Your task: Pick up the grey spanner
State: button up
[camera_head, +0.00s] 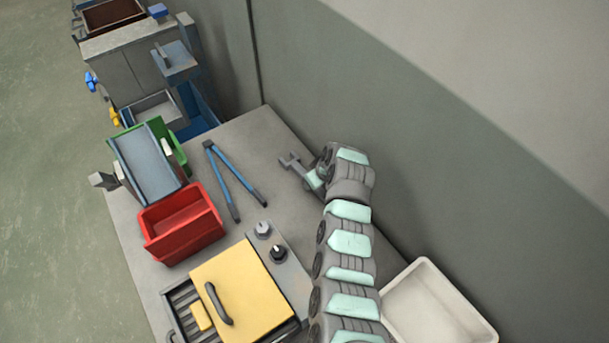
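The grey spanner (290,162) shows as a short forked grey end over the grey table, near the wall side. The rest of it runs toward my gripper (313,180) and is hidden there. My gripper is at the far end of my grey and pale green arm, right at the spanner. Its fingers are small and mostly covered by the wrist, so I cannot tell whether they are open or shut, or whether they touch the spanner.
A blue long-handled tool (230,175) lies left of the spanner. A red bin (182,224), a green bin (178,150) and a hotplate-like unit with a yellow lid (243,290) stand on the table (283,213). A white tray (430,310) is lower right. The wall is close on the right.

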grip_shut()
dwell(1.0)
